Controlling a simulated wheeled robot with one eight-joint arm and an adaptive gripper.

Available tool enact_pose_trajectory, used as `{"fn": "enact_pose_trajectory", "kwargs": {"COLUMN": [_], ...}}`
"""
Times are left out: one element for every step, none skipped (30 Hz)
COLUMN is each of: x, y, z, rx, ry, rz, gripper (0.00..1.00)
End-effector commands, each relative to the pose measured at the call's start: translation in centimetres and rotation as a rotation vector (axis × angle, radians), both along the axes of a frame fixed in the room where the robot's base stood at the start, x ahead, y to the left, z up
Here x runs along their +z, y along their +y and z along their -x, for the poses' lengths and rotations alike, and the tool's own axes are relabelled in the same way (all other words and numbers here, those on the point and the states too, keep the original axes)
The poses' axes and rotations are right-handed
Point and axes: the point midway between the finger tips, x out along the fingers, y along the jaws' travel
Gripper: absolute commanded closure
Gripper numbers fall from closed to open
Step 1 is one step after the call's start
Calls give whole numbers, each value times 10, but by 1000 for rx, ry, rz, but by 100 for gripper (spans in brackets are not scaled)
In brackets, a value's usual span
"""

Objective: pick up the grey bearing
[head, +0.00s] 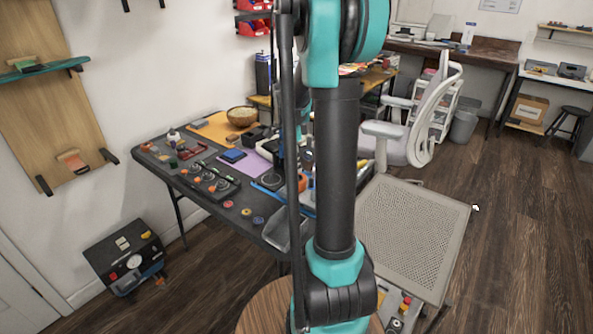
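I cannot make out a grey bearing for certain. The dark worktable (180,196) holds many small parts. A dark holder (208,180) with several round pieces lies on its left half, and small coloured discs (246,212) lie near its front edge. A grey scoop-like bin (287,235) is at the table's near corner, partly behind my arm. My arm stands upright across the middle and hides part of the table's right side. I cannot identify my gripper in this view.
A wooden bowl (242,116) stands at the back of the table. A perforated panel (410,232) is at the right, near a white chair (430,115). A black box with dials (130,258) is at the lower left. Open wooden floor (510,240) lies to the right.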

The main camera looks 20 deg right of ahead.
Motion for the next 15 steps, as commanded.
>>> {"fn": "enact_pose_trajectory", "kwargs": {"x": [14,23,34,43,51,63,71,79,89,97,103,112,119,124,131], "y": [0,0,0,0,0,0,0,0,0,0,0,0,0,0,0], "z": [1,1,1,1,1,1,1,1,1,1,1,0,0,0,1], "rx": [0,0,0,0,0,0,0,0,0,0,0,0,0,0,0], "ry": [0,0,0,0,0,0,0,0,0,0,0,0,0,0,0], "rz": [0,0,0,0,0,0,0,0,0,0,0,0,0,0,0], "gripper": [99,99,99,99,99,99,99,99,99,99,99,99,99,99,99]}}
